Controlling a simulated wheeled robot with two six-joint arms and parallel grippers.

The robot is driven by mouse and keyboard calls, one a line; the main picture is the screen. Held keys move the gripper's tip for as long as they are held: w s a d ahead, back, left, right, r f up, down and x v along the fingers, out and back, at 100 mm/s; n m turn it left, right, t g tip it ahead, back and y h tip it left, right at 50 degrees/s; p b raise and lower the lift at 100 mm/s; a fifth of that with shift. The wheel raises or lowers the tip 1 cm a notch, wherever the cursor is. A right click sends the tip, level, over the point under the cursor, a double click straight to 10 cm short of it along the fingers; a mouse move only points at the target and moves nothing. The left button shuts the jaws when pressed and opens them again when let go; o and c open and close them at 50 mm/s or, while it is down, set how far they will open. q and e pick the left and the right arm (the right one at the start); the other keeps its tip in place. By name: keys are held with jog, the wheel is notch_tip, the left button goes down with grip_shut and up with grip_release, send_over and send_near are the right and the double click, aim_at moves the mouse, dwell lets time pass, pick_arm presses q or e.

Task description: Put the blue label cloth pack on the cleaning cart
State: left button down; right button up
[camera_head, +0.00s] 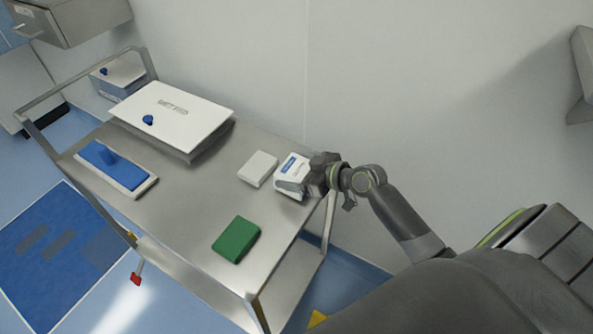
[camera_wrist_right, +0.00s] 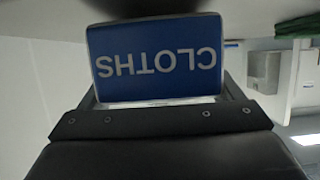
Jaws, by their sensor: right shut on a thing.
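The cloth pack (camera_head: 290,180) is white with a blue label. In the right wrist view its blue label (camera_wrist_right: 157,62) reads "CLOTHS" upside down and fills the space before the fingers. My right gripper (camera_head: 313,178) is shut on the pack at the right end of the cleaning cart (camera_head: 185,218). The pack is at or just above the steel top; I cannot tell whether it touches. My left gripper is not in view.
On the cart are a white block (camera_head: 258,169) beside the pack, a green pad (camera_head: 236,239), a blue mop pad (camera_head: 118,170) and a white-lidded box (camera_head: 172,112). The middle of the top is clear. A wall (camera_head: 400,80) stands behind.

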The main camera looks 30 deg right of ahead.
jog(key=shift+f, duration=0.25)
jog(key=o, duration=0.7)
jog(key=shift+f, duration=0.1)
jog(key=o, duration=0.3)
jog(key=shift+r, duration=0.25)
jog(key=b+v, duration=0.1)
jog(key=v, duration=1.1)
